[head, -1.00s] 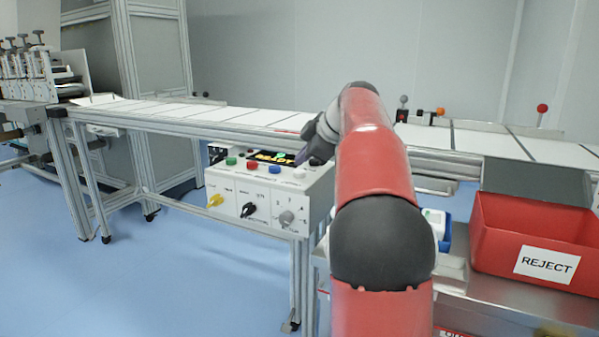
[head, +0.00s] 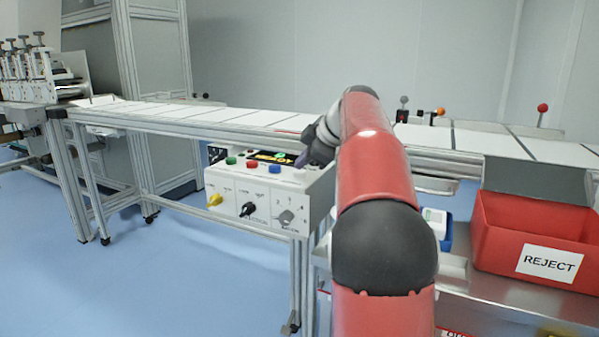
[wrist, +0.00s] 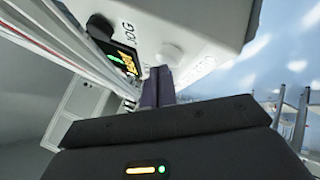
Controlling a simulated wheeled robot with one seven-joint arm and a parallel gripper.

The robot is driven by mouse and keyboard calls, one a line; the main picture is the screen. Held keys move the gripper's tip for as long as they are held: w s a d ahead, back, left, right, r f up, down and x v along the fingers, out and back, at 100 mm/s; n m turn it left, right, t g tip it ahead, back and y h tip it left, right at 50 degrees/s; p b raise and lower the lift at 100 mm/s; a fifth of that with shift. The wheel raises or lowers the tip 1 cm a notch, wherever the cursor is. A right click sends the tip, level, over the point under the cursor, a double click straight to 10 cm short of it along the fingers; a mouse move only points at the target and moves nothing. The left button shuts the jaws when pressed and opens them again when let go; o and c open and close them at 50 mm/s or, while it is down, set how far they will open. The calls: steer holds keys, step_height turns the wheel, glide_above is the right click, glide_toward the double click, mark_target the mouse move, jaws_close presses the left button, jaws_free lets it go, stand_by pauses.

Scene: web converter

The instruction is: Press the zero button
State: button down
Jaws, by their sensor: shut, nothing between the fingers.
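The white control box (head: 262,192) hangs under the conveyor, with green (head: 231,160), red (head: 252,164) and blue (head: 275,168) buttons on top. My gripper (head: 302,160) is at the right end of this top, just right of the blue button. In the wrist view my two dark purple fingers (wrist: 158,76) are together and empty. Their tips are close to a pale round button (wrist: 172,54) on the white panel, between a "JOG" label and a blurred label.
A small lit display (wrist: 118,58) is beside the fingers. Yellow (head: 215,200) and black (head: 249,209) knobs are on the box front. The conveyor (head: 200,115) runs behind. A red REJECT bin (head: 490,235) stands at right.

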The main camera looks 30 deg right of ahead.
mark_target(303, 171)
steer(key=shift+f+b, duration=0.3)
steer(key=shift+f, duration=0.1)
steer(key=shift+r, duration=0.15)
stand_by(0.4)
steer(key=shift+r+p, duration=0.9)
step_height(303, 171, up, 5)
steer(key=p, duration=0.4)
steer(key=shift+r, duration=0.1)
stand_by(0.5)
